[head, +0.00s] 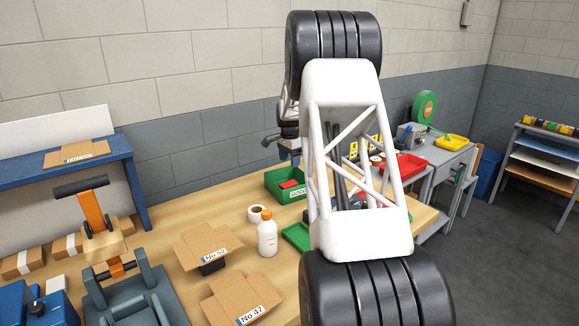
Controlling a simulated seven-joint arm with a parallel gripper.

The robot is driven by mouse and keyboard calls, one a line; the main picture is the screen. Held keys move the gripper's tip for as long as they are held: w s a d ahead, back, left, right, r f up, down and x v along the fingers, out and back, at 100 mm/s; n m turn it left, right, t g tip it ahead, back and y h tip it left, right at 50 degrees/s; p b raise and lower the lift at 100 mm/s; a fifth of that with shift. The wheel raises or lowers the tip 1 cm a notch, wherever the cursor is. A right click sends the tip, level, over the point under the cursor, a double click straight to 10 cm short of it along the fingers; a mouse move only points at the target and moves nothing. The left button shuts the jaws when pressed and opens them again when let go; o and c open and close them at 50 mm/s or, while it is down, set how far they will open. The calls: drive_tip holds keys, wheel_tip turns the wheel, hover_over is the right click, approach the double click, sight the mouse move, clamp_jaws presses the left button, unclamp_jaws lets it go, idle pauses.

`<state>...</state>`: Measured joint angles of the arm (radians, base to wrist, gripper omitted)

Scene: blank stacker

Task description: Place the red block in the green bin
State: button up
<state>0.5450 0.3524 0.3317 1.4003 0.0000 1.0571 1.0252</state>
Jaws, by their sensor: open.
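The green bin (272,189) stands on the wooden bench, near the middle of the head view, with a white label on its front. The red block (289,184) shows inside the green bin, partly hidden by its front wall. My gripper (283,152) is open and appears above the back of the bin, apart from the block. Its fingers are small and dark, and my white arm link hides the area to the right.
A white bottle (267,238), a tape roll (255,213) and a green tray (297,236) stand near the bin. Open cardboard boxes (207,243) lie in front. A red tray (408,165) is on the grey bench to the right.

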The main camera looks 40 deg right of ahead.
drive_tip(key=shift+r, duration=0.15)
idle(0.7)
drive_tip(key=s+a+r+n, duration=0.3)
drive_tip(key=s+a+r, duration=0.25)
drive_tip(key=a, duration=0.45)
drive_tip(key=s+a+r+n+t, duration=0.1)
drive_tip(key=s+a+r+n, duration=0.2)
drive_tip(key=s+a+r, duration=0.5)
drive_tip(key=s+a+r+n, duration=0.25)
drive_tip(key=s+a, duration=0.35)
drive_tip(key=a, duration=0.7)
drive_tip(key=s+a+f+n, duration=0.1)
drive_tip(key=s+a+n, duration=0.2)
drive_tip(key=s, duration=0.7)
drive_tip(key=s+a+f+n+t, duration=0.1)
drive_tip(key=s+a+f+n, duration=0.1)
drive_tip(key=s+a, duration=0.6)
drive_tip(key=s+a+f+n, duration=0.2)
drive_tip(key=s+a+n, duration=0.2)
drive_tip(key=s, duration=0.9)
drive_tip(key=shift+a+f+t, duration=0.25)
drive_tip(key=shift+a+t, duration=0.05)
drive_tip(key=shift+a, duration=0.75)
